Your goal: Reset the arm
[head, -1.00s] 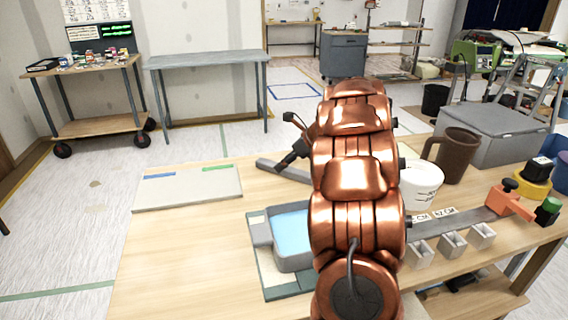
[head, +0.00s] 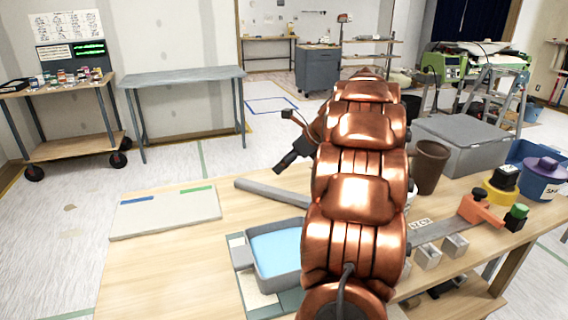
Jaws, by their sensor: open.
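My copper-coloured arm stretches from the bottom of the head view up over the table's middle and hides part of the tabletop. My gripper (head: 281,164) is black and shows left of the arm, above the table's far edge, near a grey bar (head: 272,193). Its jaws are open, and I see nothing held in them. A grey tray with blue liquid (head: 249,278) sits on a mat just left of my arm.
A pale board (head: 165,217) with blue and green tape lies on the left of the wooden table (head: 140,275). Right of my arm stand a brown cup (head: 430,166), a grey box (head: 462,146), an orange tool (head: 480,212) and small metal blocks (head: 455,246). The front left is clear.

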